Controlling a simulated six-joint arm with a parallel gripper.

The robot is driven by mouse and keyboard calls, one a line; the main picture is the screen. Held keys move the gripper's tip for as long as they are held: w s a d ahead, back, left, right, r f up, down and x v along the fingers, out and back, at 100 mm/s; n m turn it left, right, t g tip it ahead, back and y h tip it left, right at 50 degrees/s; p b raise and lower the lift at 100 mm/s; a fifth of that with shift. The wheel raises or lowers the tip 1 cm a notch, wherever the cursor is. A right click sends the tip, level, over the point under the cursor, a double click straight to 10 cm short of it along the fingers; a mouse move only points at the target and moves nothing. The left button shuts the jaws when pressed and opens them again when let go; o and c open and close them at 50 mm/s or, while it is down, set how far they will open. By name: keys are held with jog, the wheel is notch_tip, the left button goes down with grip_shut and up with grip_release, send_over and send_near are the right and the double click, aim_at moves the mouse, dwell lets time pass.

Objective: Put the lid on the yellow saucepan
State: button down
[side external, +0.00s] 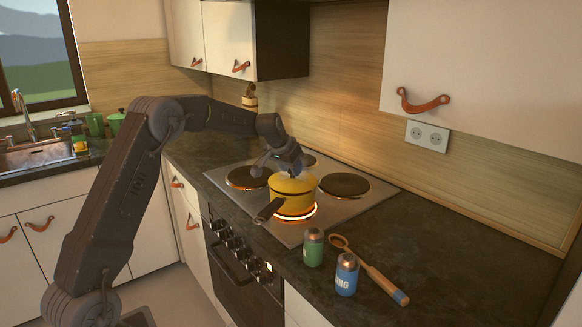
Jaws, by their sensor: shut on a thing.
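The yellow saucepan (291,203) stands on the front burner of the hob, with its dark handle (269,210) pointing to the lower left. The yellow lid (294,184) is at the saucepan's top and looks level. I cannot tell whether it rests fully on the rim or is held just above it. My gripper (291,170) is directly over the saucepan, shut on the lid at its top. The fingers partly hide the lid's knob.
The burner under the saucepan glows orange. Other hob plates (345,185) are empty. A green shaker (313,247), a blue shaker (346,274) and a wooden utensil (372,271) lie or stand on the counter at front right. Wall cupboards (480,75) hang above. A green pot (117,122) stands far left.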

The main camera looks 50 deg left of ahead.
jog(key=shift+f, duration=0.45)
dwell(0.8)
jog(key=c, duration=0.6)
grip_release()
jog(key=shift+c, duration=0.2)
jog(key=shift+r, duration=3.45)
